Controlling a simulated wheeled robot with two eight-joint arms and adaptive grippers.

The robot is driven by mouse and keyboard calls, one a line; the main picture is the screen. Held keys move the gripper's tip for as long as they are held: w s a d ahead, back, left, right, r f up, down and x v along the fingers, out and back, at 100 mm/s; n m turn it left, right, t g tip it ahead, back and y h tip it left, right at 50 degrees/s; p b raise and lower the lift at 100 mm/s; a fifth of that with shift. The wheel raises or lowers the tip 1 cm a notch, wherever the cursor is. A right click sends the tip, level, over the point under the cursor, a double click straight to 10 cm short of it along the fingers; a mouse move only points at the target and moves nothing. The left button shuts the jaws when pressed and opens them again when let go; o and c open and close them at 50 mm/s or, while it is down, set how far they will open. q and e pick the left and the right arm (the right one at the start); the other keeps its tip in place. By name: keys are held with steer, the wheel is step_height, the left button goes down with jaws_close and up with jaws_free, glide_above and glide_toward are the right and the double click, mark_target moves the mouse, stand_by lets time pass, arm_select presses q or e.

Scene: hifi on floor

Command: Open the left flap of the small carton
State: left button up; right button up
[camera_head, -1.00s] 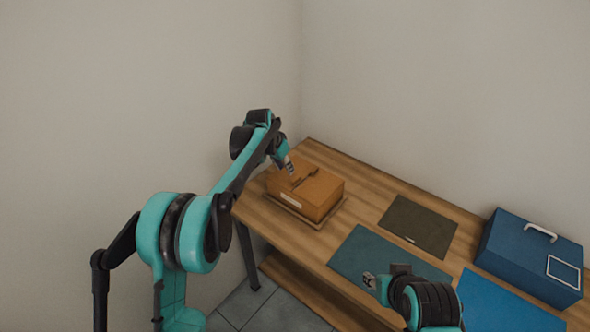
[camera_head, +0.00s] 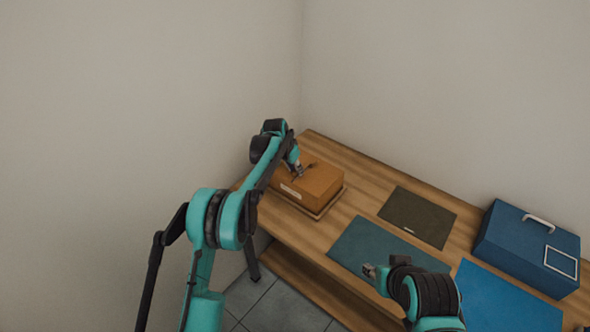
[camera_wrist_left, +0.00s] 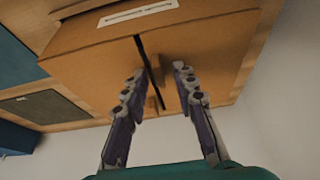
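The small brown carton (camera_head: 318,187) stands on a low tray (camera_head: 328,211) at the left end of the wooden table. Its top flaps look down, with a dark gap between them. My left gripper (camera_head: 297,170) is at the carton's top, near its left side. In the left wrist view the left gripper (camera_wrist_left: 165,88) is open, its fingertips apart near the dark gap in the carton (camera_wrist_left: 95,70). I cannot tell whether a fingertip touches a flap. My right gripper (camera_head: 369,271) is over the table's front; its fingers are too small to read.
A dark olive mat (camera_head: 418,217), a teal mat (camera_head: 365,245) and a blue mat (camera_head: 505,300) lie on the table (camera_head: 372,172). A blue box (camera_head: 510,247) with a white handle stands at the right. Walls rise behind and left of the table.

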arm_select(q)
jaws_close()
steer(key=shift+r, duration=0.1)
